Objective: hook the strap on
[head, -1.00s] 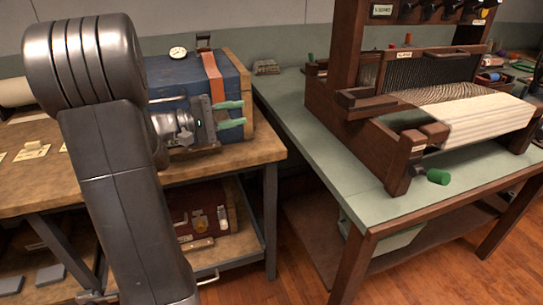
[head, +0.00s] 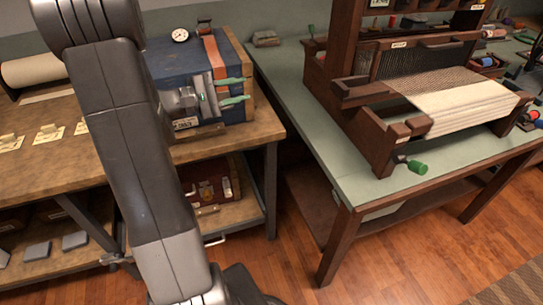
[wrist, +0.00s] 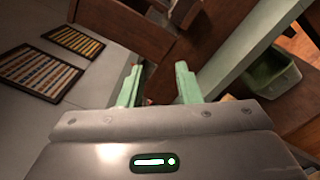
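A blue trunk (head: 175,61) with wooden ends stands on the wooden bench at the left. An orange-red strap (head: 211,50) runs over its lid and down its front. The strap's lower end is hidden behind my gripper, so I cannot tell whether it is hooked. My gripper (head: 246,89) is in front of the trunk, its green fingers pointing right. In the wrist view its fingers (wrist: 158,69) stand apart with nothing between them. The strap is not recognisable in the wrist view.
A wooden loom (head: 381,120) with pale cloth stands on the green table (head: 290,95) at the right. A gap separates this table from the bench (head: 30,185). A small round dial (head: 180,35) sits on the lid. A green bin (wrist: 270,75) shows in the wrist view.

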